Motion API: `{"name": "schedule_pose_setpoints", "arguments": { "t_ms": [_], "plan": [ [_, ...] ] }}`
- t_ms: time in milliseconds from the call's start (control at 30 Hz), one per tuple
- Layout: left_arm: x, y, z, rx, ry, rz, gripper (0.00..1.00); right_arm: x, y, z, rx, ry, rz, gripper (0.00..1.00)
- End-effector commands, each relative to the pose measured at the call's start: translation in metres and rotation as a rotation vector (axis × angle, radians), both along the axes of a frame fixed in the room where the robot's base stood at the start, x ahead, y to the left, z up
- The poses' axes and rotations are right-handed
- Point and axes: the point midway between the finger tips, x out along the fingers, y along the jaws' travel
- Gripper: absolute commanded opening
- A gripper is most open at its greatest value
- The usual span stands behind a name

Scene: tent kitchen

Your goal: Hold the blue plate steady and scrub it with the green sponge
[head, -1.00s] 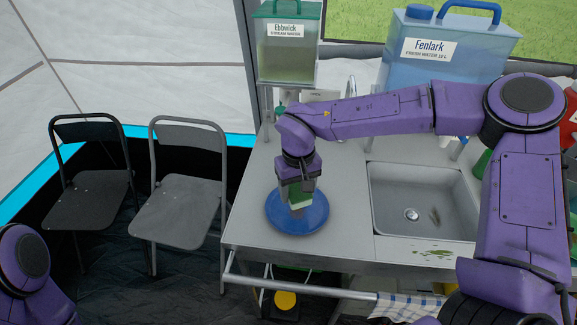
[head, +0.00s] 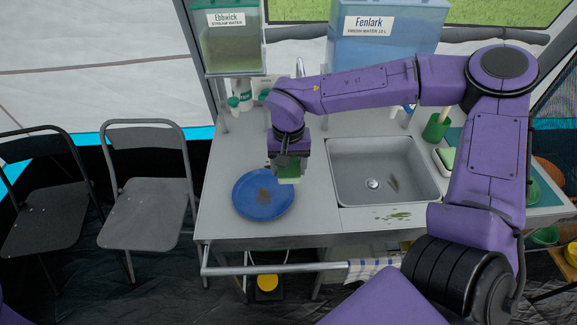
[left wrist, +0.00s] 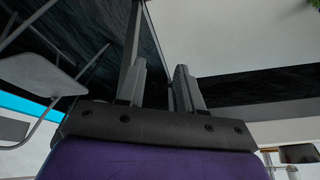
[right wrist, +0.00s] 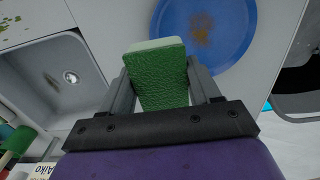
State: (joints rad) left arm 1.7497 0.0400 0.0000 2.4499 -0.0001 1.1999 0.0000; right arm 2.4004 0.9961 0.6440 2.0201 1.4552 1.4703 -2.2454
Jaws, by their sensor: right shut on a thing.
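The blue plate (head: 250,204) lies on the left part of the grey counter, with a brown smudge near its middle. It also shows in the right wrist view (right wrist: 228,52). My right gripper (head: 289,163) is shut on the green sponge (right wrist: 160,75), which has a paler layer. The sponge is by the plate's right edge in the head view, and appears apart from the plate's middle. My left gripper (left wrist: 161,75) is open and empty, with a gap between its fingers. It is away from the plate and outside the head view.
A sink (head: 384,172) is right of the plate, with food scraps inside and green bits on its front edge. Water tanks (head: 386,35) stand behind. A rail (head: 290,268) runs along the counter front. Two folding chairs (head: 147,200) stand left.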

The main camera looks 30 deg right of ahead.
Motion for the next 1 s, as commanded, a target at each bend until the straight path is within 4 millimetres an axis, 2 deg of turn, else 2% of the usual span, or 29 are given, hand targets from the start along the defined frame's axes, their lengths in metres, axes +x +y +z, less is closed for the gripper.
{"name": "schedule_pose_setpoints", "arguments": {
  "t_ms": [233,300,433,567,667,767,800,867,1000],
  "plan": [
    [0.0,0.0,-0.001,0.0,0.0,0.0,0.36,0.0,0.0,0.0,0.0,0.0,0.0,0.38],
    [0.0,0.0,-0.001,0.0,0.0,0.0,0.21,0.0,0.0,0.0,0.0,0.0,0.0,0.38],
    [0.0,0.0,-0.001,-0.001,-0.001,0.001,0.21,0.0,0.0,0.0,0.0,0.0,0.0,0.38],
    [0.017,-0.019,-0.008,-0.043,-0.034,0.042,0.21,0.0,0.0,0.0,0.0,0.0,0.0,0.38],
    [0.052,-0.057,-0.015,-0.131,-0.094,0.131,0.21,0.0,0.0,0.0,0.0,0.0,0.001,0.38],
    [0.102,-0.107,-0.014,-0.253,-0.169,0.261,0.21,0.0,0.0,0.0,0.0,0.0,0.001,0.38],
    [0.124,-0.126,-0.009,-0.304,-0.196,0.315,0.21,0.0,0.0,0.0,0.0,0.0,0.001,0.38],
    [0.156,-0.152,0.001,-0.377,-0.235,0.396,0.21,0.0,0.0,0.0,0.0,0.0,0.001,0.38],
    [0.232,-0.204,0.04,-0.537,-0.331,0.587,0.21,0.0,0.0,0.0,0.0,0.0,0.001,0.38]
  ]
}}
